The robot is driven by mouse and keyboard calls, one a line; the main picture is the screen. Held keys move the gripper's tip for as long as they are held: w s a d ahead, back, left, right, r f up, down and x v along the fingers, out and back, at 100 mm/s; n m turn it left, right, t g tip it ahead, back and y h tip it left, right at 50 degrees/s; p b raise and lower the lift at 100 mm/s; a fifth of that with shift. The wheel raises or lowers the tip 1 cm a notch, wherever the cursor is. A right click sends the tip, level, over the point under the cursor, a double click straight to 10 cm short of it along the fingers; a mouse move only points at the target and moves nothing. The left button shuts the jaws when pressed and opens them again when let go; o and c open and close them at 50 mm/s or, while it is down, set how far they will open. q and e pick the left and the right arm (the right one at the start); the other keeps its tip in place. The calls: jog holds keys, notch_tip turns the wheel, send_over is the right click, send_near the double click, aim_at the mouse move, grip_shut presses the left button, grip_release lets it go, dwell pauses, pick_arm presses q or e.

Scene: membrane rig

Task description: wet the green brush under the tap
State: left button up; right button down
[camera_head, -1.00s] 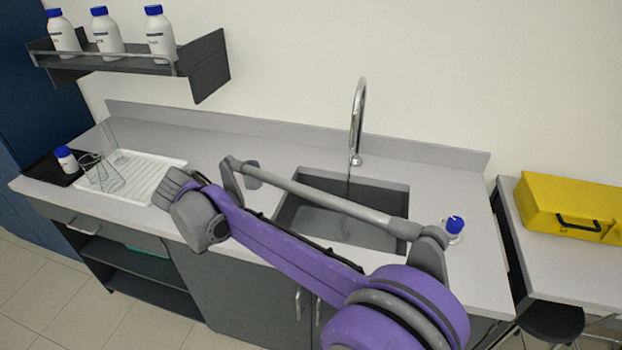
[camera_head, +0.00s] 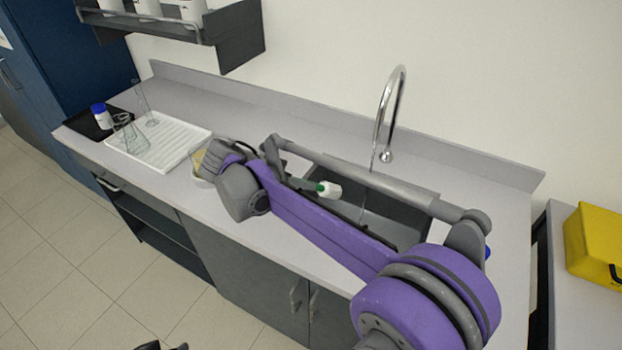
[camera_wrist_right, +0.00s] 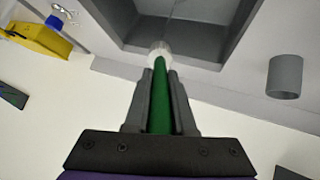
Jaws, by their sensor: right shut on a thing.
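The green brush (camera_head: 320,187) has a white head (camera_head: 331,190) that shows over the sink (camera_head: 405,228). My right gripper (camera_head: 303,184) is shut on its green handle (camera_wrist_right: 160,100), and the white head sticks out beyond the fingertips in the right wrist view. The chrome tap (camera_head: 384,115) arches over the sink, and a thin stream runs down from it. The brush head is left of the stream in the head view, with a visible gap. A dark shape at the bottom edge of the head view may be my left gripper (camera_head: 163,346); its jaws cannot be made out.
A white draining rack (camera_head: 172,148) and glassware stand on the left. A grey cylinder (camera_wrist_right: 285,77) stands beside the sink. A blue-capped bottle (camera_wrist_right: 56,20) is on the other side. A yellow case (camera_head: 597,245) lies far right.

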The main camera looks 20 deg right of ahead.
aim_at(326, 183)
jog(key=shift+w+d+f, duration=0.1)
jog(key=shift+d+f, duration=0.05)
jog(key=shift+d, duration=0.45)
jog(key=d, duration=0.2)
jog(key=w+d+f+b, duration=0.1)
jog(key=d, duration=0.5)
jog(key=shift+w+d+f, duration=0.1)
jog(key=shift+w+f, duration=0.15)
jog(key=shift+f, duration=0.05)
pick_arm(q)
jog(key=shift+s+a+f, duration=0.1)
jog(key=shift+s+f, duration=0.15)
jog(key=shift+f, duration=0.3)
jog(key=shift+s+f, duration=0.2)
jog(key=shift+f, duration=0.3)
pick_arm(e)
jog(key=shift+w+d+f, duration=0.15)
jog(key=shift+d, duration=0.55)
jog(key=shift+w+d+f, duration=0.1)
jog(key=shift+w+d, duration=0.05)
jog(key=shift+d, duration=0.5)
jog(key=shift+w+d+f, duration=0.15)
jog(key=shift+d, duration=0.55)
jog(key=shift+a, duration=0.1)
